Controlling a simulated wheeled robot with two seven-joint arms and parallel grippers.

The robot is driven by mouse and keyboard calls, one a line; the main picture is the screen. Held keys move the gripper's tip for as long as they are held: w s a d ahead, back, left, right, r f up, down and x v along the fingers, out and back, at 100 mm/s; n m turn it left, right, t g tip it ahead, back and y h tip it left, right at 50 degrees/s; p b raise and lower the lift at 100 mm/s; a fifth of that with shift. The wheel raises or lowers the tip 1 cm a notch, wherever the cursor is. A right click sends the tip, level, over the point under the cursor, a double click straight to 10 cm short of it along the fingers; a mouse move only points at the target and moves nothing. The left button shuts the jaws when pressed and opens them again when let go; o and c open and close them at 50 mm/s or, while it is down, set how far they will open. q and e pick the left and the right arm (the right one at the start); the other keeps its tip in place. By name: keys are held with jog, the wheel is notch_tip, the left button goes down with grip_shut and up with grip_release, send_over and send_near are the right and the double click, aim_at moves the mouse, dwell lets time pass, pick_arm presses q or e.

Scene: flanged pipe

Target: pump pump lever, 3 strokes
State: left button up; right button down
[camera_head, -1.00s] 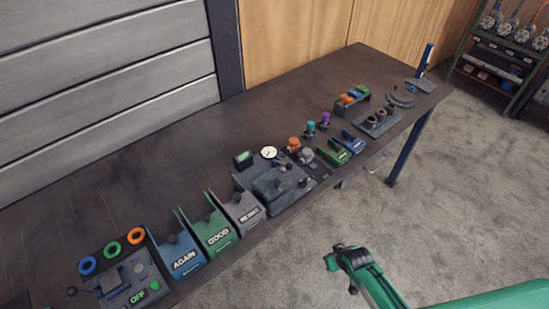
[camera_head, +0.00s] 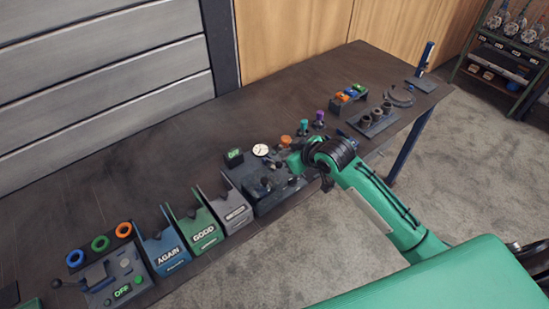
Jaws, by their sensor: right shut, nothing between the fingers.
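The gauge station (camera_head: 275,197) sits at the table's front edge near the middle, with a round white gauge (camera_head: 260,150) and a small OFF display (camera_head: 234,156). Small dark knobs or handles stand on it, too small to make out clearly. I cannot tell which one is the pump lever. My right gripper (camera_head: 294,166) is shut and empty at the right side of the gauge station; its fingertips are hard to see and contact cannot be told. My left gripper is not in view.
Blue AGAIN (camera_head: 168,258), green GOOD (camera_head: 205,236) and grey (camera_head: 237,215) bins stand left of the station. Coloured rings (camera_head: 99,243) lie behind the control box. A rack with dark rings (camera_head: 375,122) is farther right. The table's back is clear.

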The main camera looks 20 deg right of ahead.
aim_at(277, 162)
jog(key=shift+w+d+r, duration=0.2)
jog(key=shift+w+r, duration=0.15)
jog(key=shift+w, duration=0.05)
jog(key=shift+a, duration=0.1)
jog(key=shift+w+a+f+p, duration=0.2)
jog(key=shift+w+f+p, duration=0.55)
jog(key=shift+f, duration=0.6)
jog(key=shift+w+a+f+p, duration=0.25)
jog(key=shift+w+f+p, duration=0.5)
jog(key=shift+f, duration=0.6)
jog(key=shift+w+a+f+p, duration=0.2)
jog(key=shift+w+f+p, duration=0.55)
jog(key=shift+f, duration=0.7)
jog(key=shift+s, duration=0.1)
